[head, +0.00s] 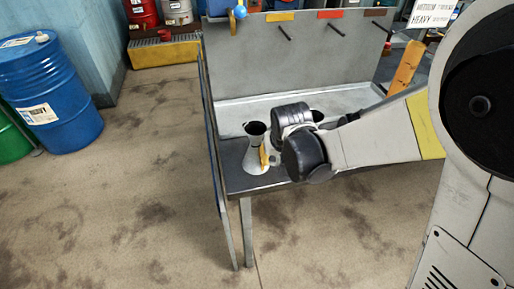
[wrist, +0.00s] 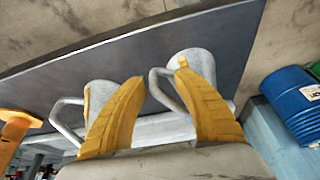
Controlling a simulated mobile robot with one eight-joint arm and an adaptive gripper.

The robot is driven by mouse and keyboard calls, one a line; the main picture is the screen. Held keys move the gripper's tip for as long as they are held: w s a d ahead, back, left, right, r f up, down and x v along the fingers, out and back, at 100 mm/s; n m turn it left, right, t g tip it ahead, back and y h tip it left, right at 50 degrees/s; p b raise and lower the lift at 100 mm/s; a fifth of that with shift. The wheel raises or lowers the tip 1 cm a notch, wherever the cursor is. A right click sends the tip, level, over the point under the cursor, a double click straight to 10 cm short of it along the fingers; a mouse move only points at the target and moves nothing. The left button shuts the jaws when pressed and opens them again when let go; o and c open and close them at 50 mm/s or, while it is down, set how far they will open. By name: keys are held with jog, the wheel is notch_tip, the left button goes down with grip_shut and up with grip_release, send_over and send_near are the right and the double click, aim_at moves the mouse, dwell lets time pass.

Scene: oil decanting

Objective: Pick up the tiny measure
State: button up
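Two grey metal measures stand on the dark workbench top. In the head view, one flared measure (head: 255,150) stands near the bench's left end, with a dark open mouth. The other (head: 317,116) is mostly hidden behind my arm. The wrist view shows one handled measure (wrist: 98,95) behind my left finger and another (wrist: 197,65) behind my right finger. I cannot tell which is the tiny one. My gripper (wrist: 158,74) is open, its yellow fingers apart, with the right measure's handle showing between them. In the head view, my gripper (head: 264,157) is beside the flared measure; contact is unclear.
The workbench (head: 240,181) has a grey back panel (head: 300,60) with pegs and coloured labels. An orange upright piece (head: 404,68) stands at its right. A blue drum (head: 50,90) stands on the floor at left. The floor before the bench is clear.

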grip_shut()
jog(key=shift+r, duration=0.1)
jog(key=shift+r, duration=0.2)
